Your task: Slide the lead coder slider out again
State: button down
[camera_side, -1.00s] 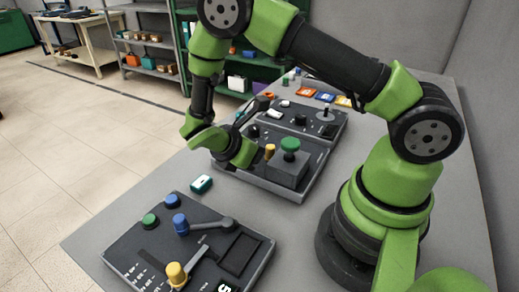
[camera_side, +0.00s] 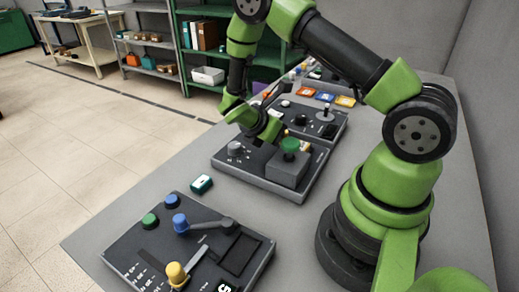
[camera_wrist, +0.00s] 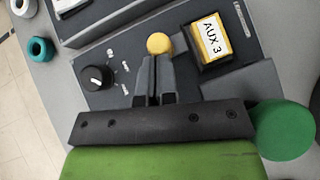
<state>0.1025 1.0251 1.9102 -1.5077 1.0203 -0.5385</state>
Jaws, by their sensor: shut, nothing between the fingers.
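A round yellow knob (camera_wrist: 159,43) on the middle dark panel (camera_wrist: 130,50) shows just beyond my fingertips in the wrist view. It looks like the slider's knob, but no label naming it is legible. My gripper (camera_wrist: 154,64) is shut and empty, its fingertips pointing at the knob; whether they touch it I cannot tell. The side view shows my gripper (camera_side: 268,130) low over the same panel (camera_side: 232,173), where it hides the yellow knob.
A yellow AUX 3 button (camera_wrist: 209,42) sits right of the knob, and a black rotary dial (camera_wrist: 96,78) left of it. A green mushroom button (camera_wrist: 285,130) is close to my gripper's right side. A front panel (camera_side: 128,248) carries another yellow knob (camera_side: 176,275).

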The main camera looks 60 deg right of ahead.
jog(key=shift+d, duration=0.85)
jog(key=a, duration=0.2)
jog(key=w+a, duration=0.1)
jog(key=a, duration=0.1)
jog(key=shift+w+a, duration=0.15)
jog(key=shift+a, duration=0.25)
jog(key=v, duration=0.9)
jog(key=shift+a+r, duration=0.2)
jog(key=shift+r, duration=0.15)
